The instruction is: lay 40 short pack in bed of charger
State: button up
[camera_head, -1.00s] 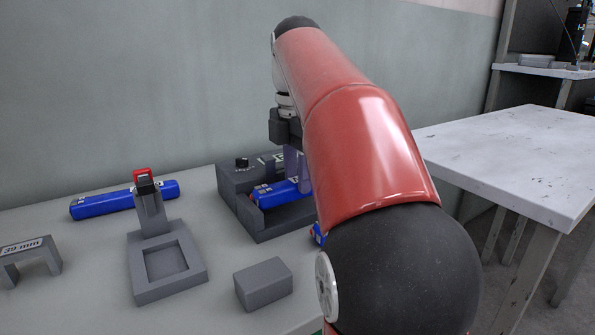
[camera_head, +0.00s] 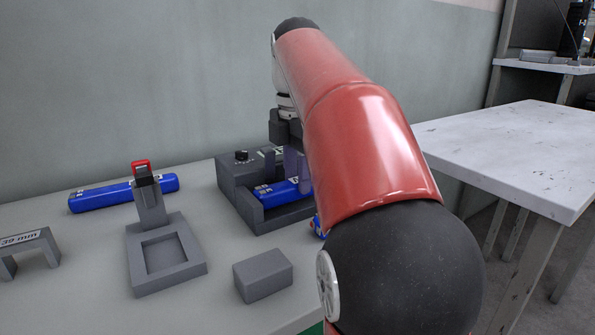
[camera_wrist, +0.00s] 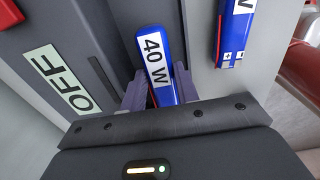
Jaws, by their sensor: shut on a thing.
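The short blue pack marked "40 W" (camera_wrist: 158,62) is between the two fingers of my gripper (camera_wrist: 160,92) in the wrist view. In the head view my gripper (camera_head: 289,165) is shut on this blue pack (camera_head: 280,191), which lies lengthwise in or just over the bed of the grey charger (camera_head: 257,221). I cannot tell whether it touches the bed floor. The charger has a black knob on its back part, and the wrist view shows an "OFF" label (camera_wrist: 62,80). My arm hides the charger's right end.
Another blue pack (camera_wrist: 234,30) lies beside the charger, mostly hidden by my arm in the head view.

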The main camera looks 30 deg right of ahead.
jog(key=shift+f+b, duration=0.35)
jog(key=shift+f, duration=0.25)
dwell(0.3)
jog(key=o, duration=1.2)
notch_tip(320, 180, up, 8)
jog(key=p, duration=0.3)
jog(key=shift+f, duration=0.1)
